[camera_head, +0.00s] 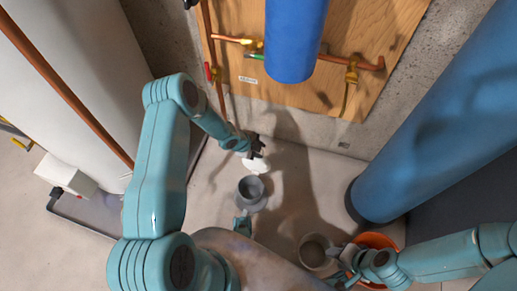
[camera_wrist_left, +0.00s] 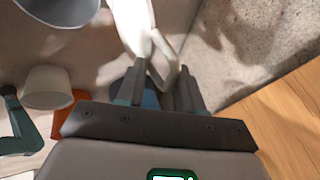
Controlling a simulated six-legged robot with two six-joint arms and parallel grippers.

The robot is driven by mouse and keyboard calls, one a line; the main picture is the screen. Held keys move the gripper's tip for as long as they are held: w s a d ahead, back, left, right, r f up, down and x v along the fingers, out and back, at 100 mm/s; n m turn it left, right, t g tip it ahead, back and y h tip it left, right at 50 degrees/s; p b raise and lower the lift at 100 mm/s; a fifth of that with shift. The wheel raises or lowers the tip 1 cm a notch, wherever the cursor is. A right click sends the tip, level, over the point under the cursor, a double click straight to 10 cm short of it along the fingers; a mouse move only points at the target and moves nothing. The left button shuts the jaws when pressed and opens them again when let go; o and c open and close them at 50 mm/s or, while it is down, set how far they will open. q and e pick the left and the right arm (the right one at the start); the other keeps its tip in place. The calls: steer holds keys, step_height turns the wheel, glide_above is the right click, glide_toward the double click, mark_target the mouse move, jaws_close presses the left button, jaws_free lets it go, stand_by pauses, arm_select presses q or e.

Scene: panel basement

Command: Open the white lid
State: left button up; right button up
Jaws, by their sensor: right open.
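The white lid (camera_head: 256,166) is off the grey upright pipe (camera_head: 251,191), behind its open mouth. My left gripper (camera_head: 258,147) is directly above the lid. In the left wrist view, the lid (camera_wrist_left: 133,22) is tilted, and its loop-shaped handle sits between the fingers of my left gripper (camera_wrist_left: 158,90), which look shut on it. The pipe's round mouth also shows in the left wrist view (camera_wrist_left: 60,12). My right gripper (camera_head: 342,256) is open beside a pale grey cup (camera_head: 314,252) at the lower right.
An orange bucket (camera_head: 380,241) stands by the right arm. A large blue pipe (camera_head: 420,140) is on the right and a blue cylinder (camera_head: 292,45) hangs in front of the wooden panel (camera_head: 352,40). A white tank (camera_head: 80,70) fills the left. Floor around the grey pipe is mostly clear.

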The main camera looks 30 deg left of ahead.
arm_select(q)
steer(key=p+v, duration=0.6)
steer(key=v, duration=1)
steer(key=shift+r, duration=0.15)
steer(key=shift+a, duration=0.15)
